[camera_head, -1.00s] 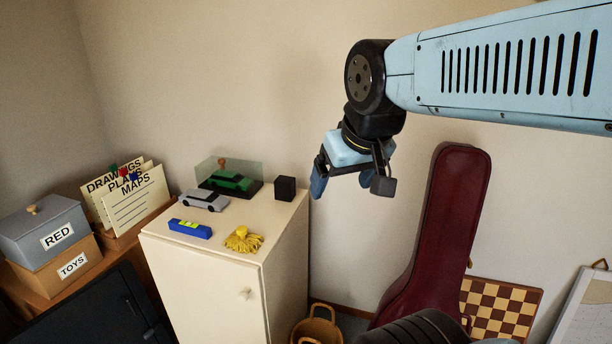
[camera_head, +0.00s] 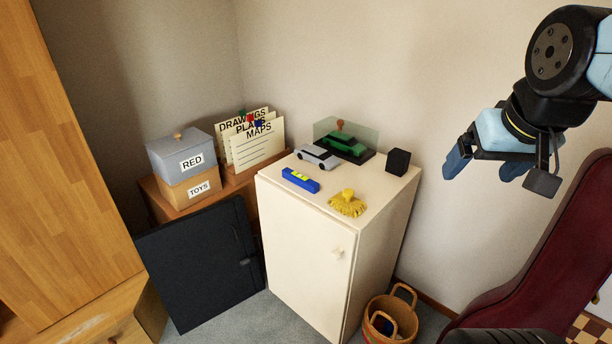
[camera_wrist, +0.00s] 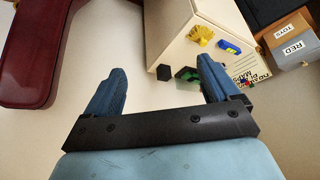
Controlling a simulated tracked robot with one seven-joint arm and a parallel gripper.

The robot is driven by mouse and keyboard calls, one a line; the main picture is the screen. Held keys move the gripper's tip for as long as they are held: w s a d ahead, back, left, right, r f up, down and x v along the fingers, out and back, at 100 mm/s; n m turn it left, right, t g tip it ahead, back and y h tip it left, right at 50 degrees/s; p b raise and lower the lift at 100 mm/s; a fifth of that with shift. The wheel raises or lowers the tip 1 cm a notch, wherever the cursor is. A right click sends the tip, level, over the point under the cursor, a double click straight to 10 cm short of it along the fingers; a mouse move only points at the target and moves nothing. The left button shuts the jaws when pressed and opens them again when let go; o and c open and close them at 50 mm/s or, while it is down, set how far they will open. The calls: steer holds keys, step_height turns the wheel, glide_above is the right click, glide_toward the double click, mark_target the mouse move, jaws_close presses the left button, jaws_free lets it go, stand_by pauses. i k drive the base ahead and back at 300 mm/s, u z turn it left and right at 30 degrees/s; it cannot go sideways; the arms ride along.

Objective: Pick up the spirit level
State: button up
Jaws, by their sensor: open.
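The spirit level (camera_head: 300,180) is a small blue block with a yellow-green vial. It lies flat near the front left edge of the top of the cream cabinet (camera_head: 303,236). It also shows in the wrist view (camera_wrist: 229,47), beyond the right finger. My gripper (camera_head: 482,172) is open and empty. It hangs in the air to the right of the cabinet and higher than its top, well apart from the level. In the wrist view my gripper (camera_wrist: 160,88) has its two blue fingers spread wide with nothing between them.
On the cabinet top are a silver toy car (camera_head: 316,157), a green car in a clear case (camera_head: 345,142), a black cube (camera_head: 398,161) and a yellow tasselled thing (camera_head: 347,203). A wicker basket (camera_head: 390,318) and a dark red instrument case (camera_head: 545,262) stand at right.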

mark_target(312, 186)
steer(key=u, duration=0.4)
steer(key=i, duration=0.15)
steer(key=z, duration=2.95)
steer(key=k, duration=1.65)
steer(key=z, duration=2.25)
steer(key=i, duration=0.1)
steer(key=u, duration=4.4)
